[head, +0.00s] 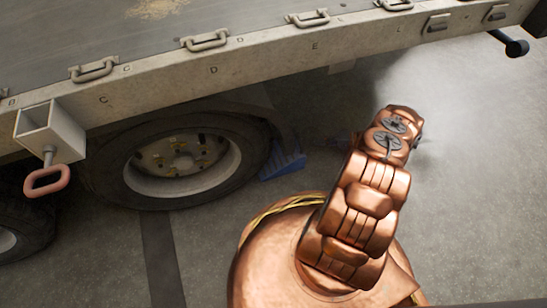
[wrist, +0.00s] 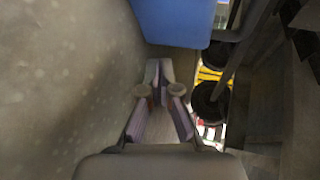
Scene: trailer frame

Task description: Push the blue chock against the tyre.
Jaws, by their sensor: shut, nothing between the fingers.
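The blue chock (head: 284,161) is on the floor at the right side of the tyre (head: 108,180) in the head view. Its left end is close beside the tread; I cannot tell whether they touch. In the wrist view the chock (wrist: 185,22) fills the top middle as a plain blue face. My gripper (wrist: 160,68) is shut and empty, with its tips pointing at the chock and a small gap between them. In the head view my gripper (head: 340,139) is mostly hidden by my arm, to the right of the chock.
The trailer bed edge (head: 215,72) with metal loops runs above the tyre. A bracket with a red handle (head: 47,181) hangs at left. Clear concrete floor (head: 465,150) lies to the right. Dark, yellow and red parts (wrist: 210,100) show at right in the wrist view.

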